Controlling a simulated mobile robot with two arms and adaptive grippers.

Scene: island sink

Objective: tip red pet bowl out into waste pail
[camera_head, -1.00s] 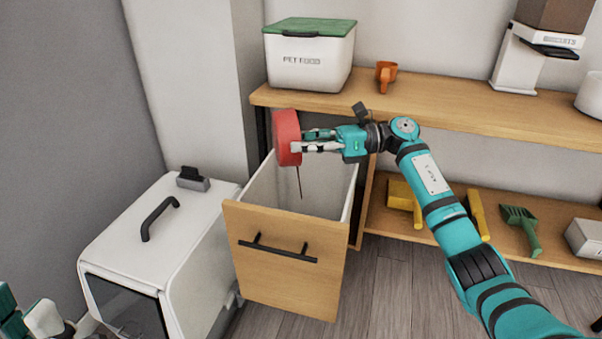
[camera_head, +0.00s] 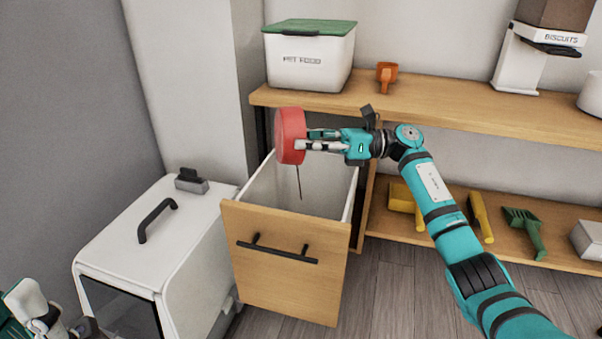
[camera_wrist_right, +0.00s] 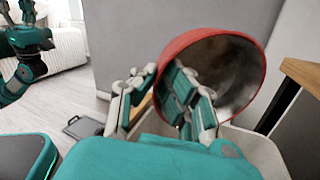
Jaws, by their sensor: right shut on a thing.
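The red pet bowl (camera_head: 290,134) is turned on its side above the pull-out bin in the head view. My right gripper (camera_head: 306,140) is shut on its rim. In the wrist view the red bowl (camera_wrist_right: 257,92) shows a grey, shaded inside, with my right gripper's fingers (camera_wrist_right: 160,95) at its wall. A thin dark streak drops from below the bowl into the bin. The waste pail (camera_head: 339,195) is a white open bin behind a wooden drawer front; its floor is hidden. My left gripper (camera_head: 32,308) is partly visible at the lower left, its jaws unclear.
A white box with a black handle (camera_head: 150,235) stands left of the drawer (camera_head: 285,262). The shelf behind holds a pet food box (camera_head: 308,60), an orange scoop (camera_head: 386,74) and a biscuit dispenser (camera_head: 522,60). A green brush (camera_head: 525,230) lies on the lower shelf.

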